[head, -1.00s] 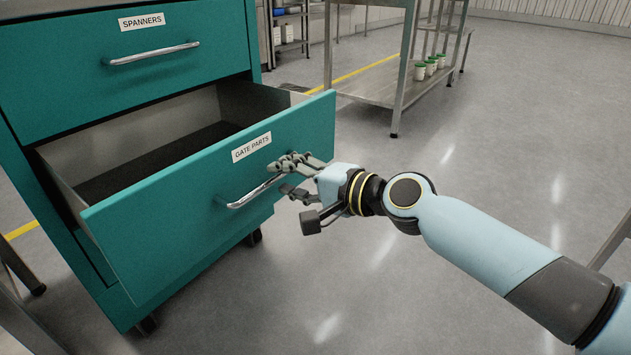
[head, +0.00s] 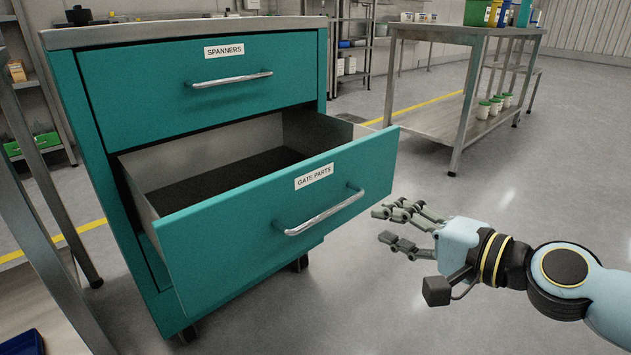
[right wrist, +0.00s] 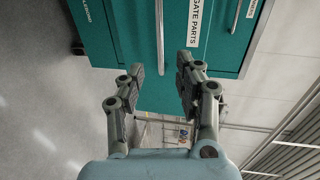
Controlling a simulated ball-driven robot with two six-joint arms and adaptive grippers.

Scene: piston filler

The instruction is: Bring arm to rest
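My right gripper (head: 388,225) is open and empty, to the right of the teal drawer labelled GATE PARTS (head: 250,225) and apart from its handle (head: 325,211). The drawer stands pulled out, and the part of its inside that shows looks empty. In the right wrist view my two finger pairs (right wrist: 158,82) are spread, with the drawer handle (right wrist: 160,40) beyond them and nothing between them. My left gripper is not in view.
The teal cabinet's SPANNERS drawer (head: 205,85) above is shut. A metal table (head: 440,115) with white, green-lidded jars (head: 484,109) on its lower shelf stands at the back right. A metal frame leg (head: 45,200) is at the left. Grey floor is clear around my right arm.

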